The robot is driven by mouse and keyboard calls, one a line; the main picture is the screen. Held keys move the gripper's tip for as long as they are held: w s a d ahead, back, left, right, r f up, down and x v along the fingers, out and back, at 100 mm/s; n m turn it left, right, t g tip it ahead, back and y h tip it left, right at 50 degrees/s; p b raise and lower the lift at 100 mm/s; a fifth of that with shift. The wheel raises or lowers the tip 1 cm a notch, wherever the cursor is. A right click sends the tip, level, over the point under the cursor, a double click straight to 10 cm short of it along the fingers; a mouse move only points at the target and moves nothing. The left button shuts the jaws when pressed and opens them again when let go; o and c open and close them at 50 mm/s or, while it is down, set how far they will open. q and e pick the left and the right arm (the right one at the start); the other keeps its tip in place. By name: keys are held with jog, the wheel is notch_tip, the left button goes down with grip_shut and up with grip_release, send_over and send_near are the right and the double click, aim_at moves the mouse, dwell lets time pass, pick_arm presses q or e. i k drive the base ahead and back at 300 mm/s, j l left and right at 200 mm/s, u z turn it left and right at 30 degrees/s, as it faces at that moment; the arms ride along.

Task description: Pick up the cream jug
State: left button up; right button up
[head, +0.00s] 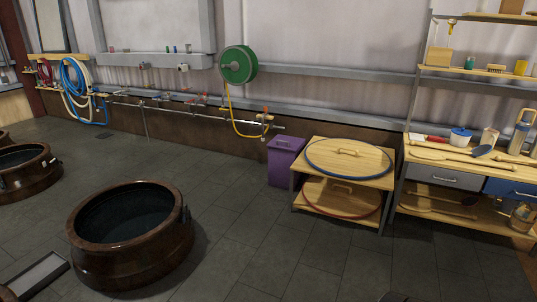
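A small cream-coloured vessel (490,138), which looks like the cream jug, stands upright on the wooden top of the workbench (424,152) at the right. It is small in the head view, and I cannot make out a handle or spout. It stands between a white pot with a blue lid (460,137) and a tall flask (521,132). Neither of my grippers shows in the head view.
Long wooden paddles (455,155) lie in front of the vessel. A wooden stand with round lids (349,158) and a purple bin (284,160) are left of the bench. A large brown jar (130,262) stands at the lower left. Dark tiled floor (290,255) is clear before the stand.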

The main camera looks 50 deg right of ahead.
aim_at(489, 136)
jog(key=z, duration=3.1)
jog(key=i+l+z, duration=0.1)
jog(key=i+z, duration=0.25)
jog(key=i, duration=0.45)
jog(key=i+u, duration=0.1)
jog(key=i, duration=0.35)
jog(key=i+l, duration=0.15)
jog(key=i, duration=0.3)
jog(key=i+l+u, duration=0.15)
jog(key=i, duration=0.35)
jog(key=i+l+u, duration=0.1)
jog(key=i, duration=0.35)
jog(key=i+l+u, duration=0.1)
jog(key=i, duration=0.35)
jog(key=l, duration=0.1)
